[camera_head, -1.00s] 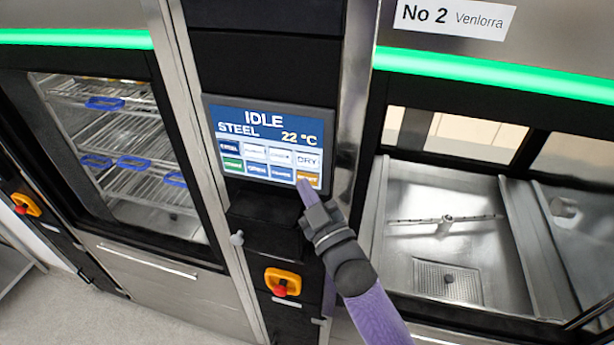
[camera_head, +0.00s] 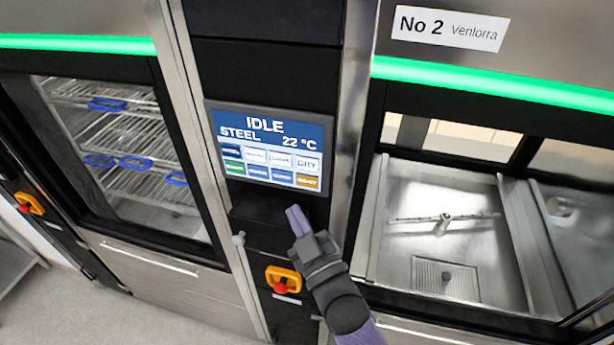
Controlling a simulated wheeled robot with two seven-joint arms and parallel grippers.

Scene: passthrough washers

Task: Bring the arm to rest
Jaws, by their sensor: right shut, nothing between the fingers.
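My right gripper (camera_head: 297,220) is shut and empty. It stands in front of the black column between two washers, just below the touch panel (camera_head: 268,150), and looks clear of the screen. My right arm comes up from the bottom of the view. The panel reads IDLE, STEEL and 22 °C over two rows of buttons, with an orange one at the lower right. My left gripper is not in view.
An orange-and-red emergency switch (camera_head: 283,280) sits close beside the right gripper. The left washer (camera_head: 140,265) holds wire racks with blue clips. The right washer (camera_head: 495,75), labelled No 2 Venlorra, shows an empty chamber with a spray arm. Grey floor shows lower left.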

